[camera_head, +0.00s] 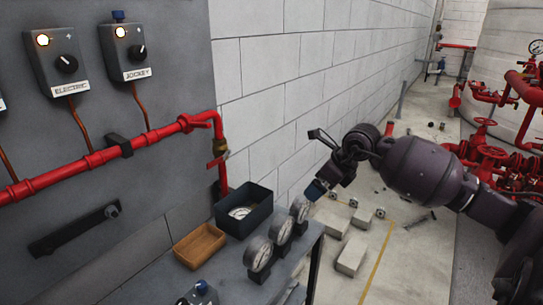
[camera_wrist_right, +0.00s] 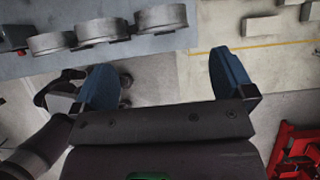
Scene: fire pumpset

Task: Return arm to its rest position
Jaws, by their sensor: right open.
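My right arm comes in from the right in the head view and reaches over the floor beside the grey bench (camera_head: 310,245). Its gripper (camera_head: 318,164) is open and empty, past the bench's right edge and close to the far gauge. In the wrist view the two blue-tipped fingers (camera_wrist_right: 166,74) stand wide apart with only bench edge and floor between them. Three round gauges (camera_head: 280,231) stand in a row on the bench; they also show in the wrist view (camera_wrist_right: 102,31). My left gripper cannot be made out; dark parts at the wrist view's lower left are unclear.
A dark bin (camera_head: 245,222) holding a gauge and a wooden tray (camera_head: 200,246) stand on the bench. A red pipe (camera_head: 100,158) runs along the left panel. Pale blocks (camera_head: 351,256) lie on the floor. Red valves and pipes (camera_head: 488,160) stand at right, behind the arm.

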